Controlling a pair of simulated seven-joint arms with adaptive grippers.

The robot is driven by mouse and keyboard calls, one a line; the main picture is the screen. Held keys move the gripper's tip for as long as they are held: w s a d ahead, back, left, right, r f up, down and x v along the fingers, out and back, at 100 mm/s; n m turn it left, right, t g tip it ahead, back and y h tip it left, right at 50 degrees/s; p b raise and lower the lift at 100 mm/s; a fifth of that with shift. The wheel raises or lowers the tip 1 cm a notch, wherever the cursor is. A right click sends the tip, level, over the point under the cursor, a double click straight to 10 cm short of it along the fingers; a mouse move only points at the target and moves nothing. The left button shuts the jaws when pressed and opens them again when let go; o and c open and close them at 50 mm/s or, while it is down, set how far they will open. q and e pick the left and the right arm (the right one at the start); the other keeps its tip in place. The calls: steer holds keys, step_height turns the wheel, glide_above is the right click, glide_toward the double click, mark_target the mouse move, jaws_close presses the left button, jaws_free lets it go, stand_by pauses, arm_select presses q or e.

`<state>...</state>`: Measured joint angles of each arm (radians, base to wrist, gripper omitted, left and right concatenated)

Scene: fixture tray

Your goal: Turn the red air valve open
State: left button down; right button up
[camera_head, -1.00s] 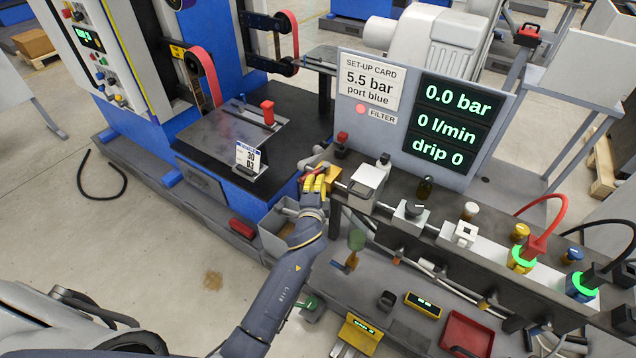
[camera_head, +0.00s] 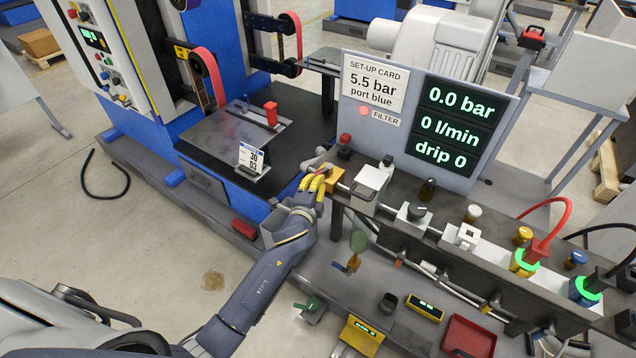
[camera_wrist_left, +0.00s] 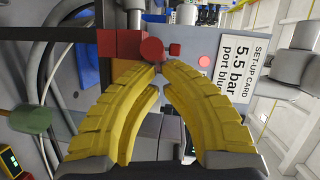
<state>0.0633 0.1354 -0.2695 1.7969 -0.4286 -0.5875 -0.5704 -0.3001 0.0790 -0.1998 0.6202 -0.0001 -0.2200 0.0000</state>
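The red air valve shows a red part beside a brass-coloured body (camera_head: 337,180) at the left end of the air line. In the left wrist view, red parts (camera_wrist_left: 126,44) and the brass body (camera_wrist_left: 107,42) lie just beyond my fingertips. My left gripper (camera_head: 315,183) has yellow fingers and is at the valve, on its left side. In the left wrist view, the fingertips (camera_wrist_left: 160,66) are close together with a narrow gap. The fingers hide part of the valve, so I cannot tell whether they grip its handle. My right gripper is not in view.
A panel (camera_head: 400,150) behind the line reads 0.0 bar, 0 l/min and drip 0. Its set-up card (camera_head: 375,82) says 5.5 bar, port blue. Coupling ports with green rings (camera_head: 525,263) are at the right. A red tray (camera_head: 468,337) lies on the lower shelf.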

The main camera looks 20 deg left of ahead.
arm_select(q)
steer(key=shift+w+a+m+h, duration=0.1)
steer(key=shift+a+m+h, duration=0.25)
steer(key=shift+m+h, duration=0.25)
steer(key=shift+w+a+h, duration=0.2)
steer(key=shift+a, duration=0.25)
steer(key=shift+w+a+h, duration=0.15)
steer(key=shift+a+h, duration=0.05)
steer(key=shift+a, duration=0.25)
steer(key=shift+w+a, duration=0.1)
steer(key=shift+a, duration=0.1)
